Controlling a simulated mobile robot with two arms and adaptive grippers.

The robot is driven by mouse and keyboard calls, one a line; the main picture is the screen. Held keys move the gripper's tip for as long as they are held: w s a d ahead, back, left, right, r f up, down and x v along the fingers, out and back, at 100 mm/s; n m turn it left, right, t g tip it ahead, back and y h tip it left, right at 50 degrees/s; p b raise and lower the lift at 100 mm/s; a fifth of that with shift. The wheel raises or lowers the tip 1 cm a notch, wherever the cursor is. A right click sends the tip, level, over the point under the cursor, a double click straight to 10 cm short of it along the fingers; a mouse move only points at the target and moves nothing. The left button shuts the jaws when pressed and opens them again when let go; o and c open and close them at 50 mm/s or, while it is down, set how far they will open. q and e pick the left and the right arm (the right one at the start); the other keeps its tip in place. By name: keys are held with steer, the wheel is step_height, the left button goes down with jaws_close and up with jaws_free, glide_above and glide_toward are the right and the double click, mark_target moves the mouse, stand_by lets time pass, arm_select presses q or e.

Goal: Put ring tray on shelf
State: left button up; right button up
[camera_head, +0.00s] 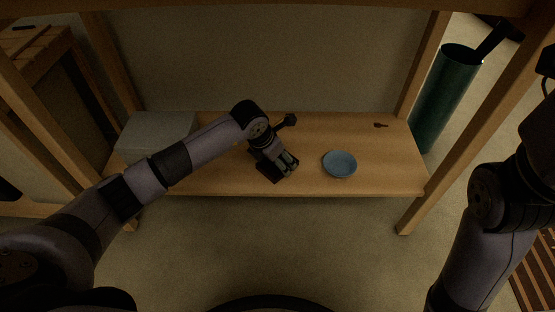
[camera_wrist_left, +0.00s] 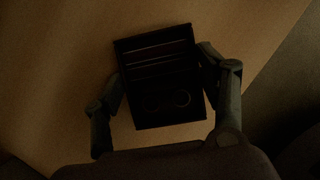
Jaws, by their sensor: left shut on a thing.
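The ring tray (camera_wrist_left: 155,68) is a small, dark, rectangular tray with slots across one half and round shapes in the other. My left gripper (camera_wrist_left: 160,100) is shut on it, one finger at each side. In the head view the gripper (camera_head: 277,164) and the dark ring tray (camera_head: 265,170) are over the middle of the low wooden shelf (camera_head: 225,180), near its front edge. I cannot tell whether the tray touches the wood. My right arm stands at the right edge of the head view; its gripper is out of frame.
A blue bowl (camera_head: 340,164) sits on the shelf just right of my left gripper. A grey box (camera_head: 155,130) stands at the shelf's left end, and a small dark item (camera_head: 381,125) lies at the back right. Wooden posts (camera_head: 428,165) frame the shelf. A green bin (camera_head: 445,95) stands beyond.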

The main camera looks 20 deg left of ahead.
arm_select(q)
steer(key=shift+f, duration=0.1)
steer(key=o, duration=1.1)
steer(key=shift+o, duration=0.2)
